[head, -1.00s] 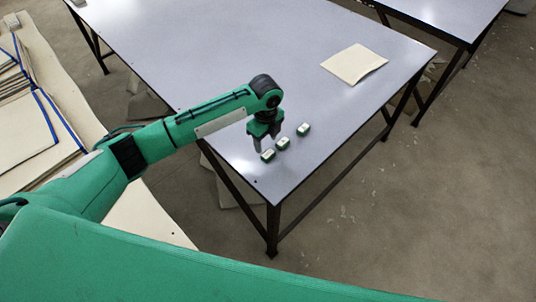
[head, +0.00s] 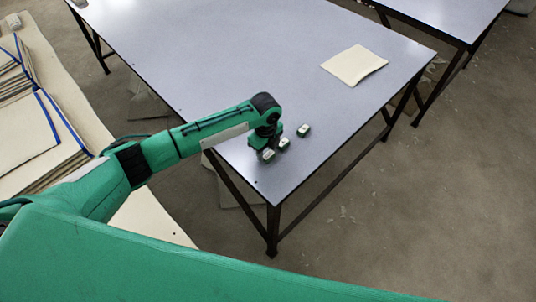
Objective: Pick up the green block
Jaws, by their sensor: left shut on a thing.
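Three small green blocks with pale tops are in a row near the front corner of the table in the head view. My left gripper (head: 266,152) points down at the nearest green block (head: 267,155) and is shut on it, partly hiding it. The middle green block (head: 284,144) is close beside the gripper. The far green block (head: 303,130) stands apart to the right. I cannot tell whether the held block touches the table. My right gripper is not in view.
The grey table (head: 290,50) is mostly clear. A cream cloth (head: 353,65) lies flat at its right side. A second table (head: 450,15) stands at the upper right. Stacked pale sheets (head: 30,125) lie at the left.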

